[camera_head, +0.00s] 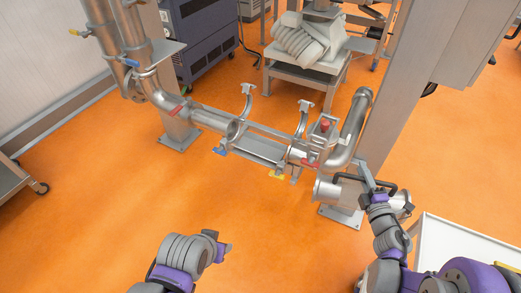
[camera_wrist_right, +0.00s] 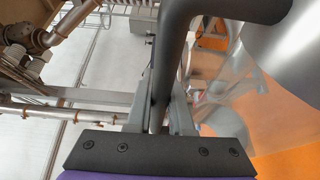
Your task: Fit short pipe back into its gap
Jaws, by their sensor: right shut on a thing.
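The short pipe (camera_head: 335,191) is a shiny metal tube with flanged ends and a dark bar handle (camera_head: 347,178). It hangs right of the pipe line. My right gripper (camera_head: 371,186) is shut on the handle; its middle hides part of the pipe. In the right wrist view the dark handle (camera_wrist_right: 176,60) runs between the fingers, and the pipe's curved metal (camera_wrist_right: 285,45) shows at upper right. The gap in the line lies above a metal cradle (camera_head: 258,150), between the left pipe end (camera_head: 212,119) and the right pipe end (camera_head: 300,152). My left gripper (camera_head: 220,243) is low and empty.
Two curved clamp halves stand raised at the gap, left (camera_head: 247,103) and right (camera_head: 304,118). A red valve (camera_head: 323,125) and a bent pipe (camera_head: 357,118) stand right of it. A column (camera_head: 400,90) rises behind my right gripper. A white cart (camera_head: 455,245) is at lower right.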

